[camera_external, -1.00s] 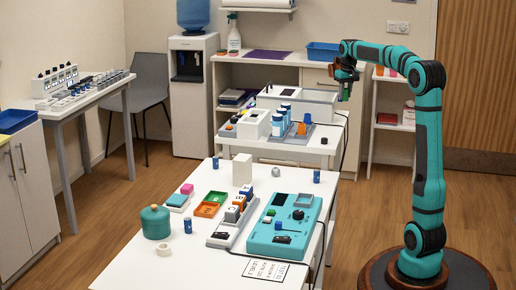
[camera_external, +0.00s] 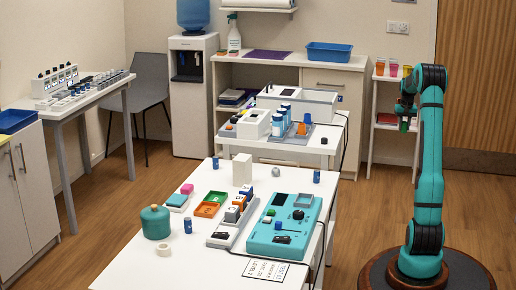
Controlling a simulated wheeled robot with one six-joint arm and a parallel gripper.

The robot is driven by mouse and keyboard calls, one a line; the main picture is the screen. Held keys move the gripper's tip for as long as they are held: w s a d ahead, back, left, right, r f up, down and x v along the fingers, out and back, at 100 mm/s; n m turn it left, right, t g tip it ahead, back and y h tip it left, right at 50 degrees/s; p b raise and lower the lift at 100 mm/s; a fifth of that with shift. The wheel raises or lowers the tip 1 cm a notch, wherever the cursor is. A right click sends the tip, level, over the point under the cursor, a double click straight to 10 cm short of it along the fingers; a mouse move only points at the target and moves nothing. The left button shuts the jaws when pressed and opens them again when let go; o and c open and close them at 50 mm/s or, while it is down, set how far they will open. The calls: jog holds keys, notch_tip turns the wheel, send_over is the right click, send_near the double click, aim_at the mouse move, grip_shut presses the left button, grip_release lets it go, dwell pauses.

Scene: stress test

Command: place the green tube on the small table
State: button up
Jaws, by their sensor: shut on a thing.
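My gripper (camera_external: 406,114) is at the upper right, in front of the narrow white stand. It is shut on the green tube (camera_external: 404,126), whose green lower part shows below the fingers. The tube hangs in the air, roughly upright. Its upper part is hidden by the fingers. Several tables are in view, and I cannot tell which one is the small table. The narrow white stand (camera_external: 385,76) behind my gripper has colored cups on top. A white table (camera_external: 325,149) with lab devices stands in the middle.
The large white table (camera_external: 130,268) in front holds a teal device (camera_external: 285,226), a green pot (camera_external: 155,222) and small blocks. Blue-labelled bottles (camera_external: 278,124) and an orange item stand on the middle table. A grey chair (camera_external: 150,92) is at the back left. Floor between the tables and my base is open.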

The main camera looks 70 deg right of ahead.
jog(key=shift+m, duration=0.3)
jog(key=s+f, duration=0.1)
jog(key=s, duration=0.1)
jog(key=s+d+f, duration=0.1)
jog(key=shift+s+d+f, duration=0.1)
jog(key=shift+s+d, duration=0.05)
jog(key=shift+s, duration=0.25)
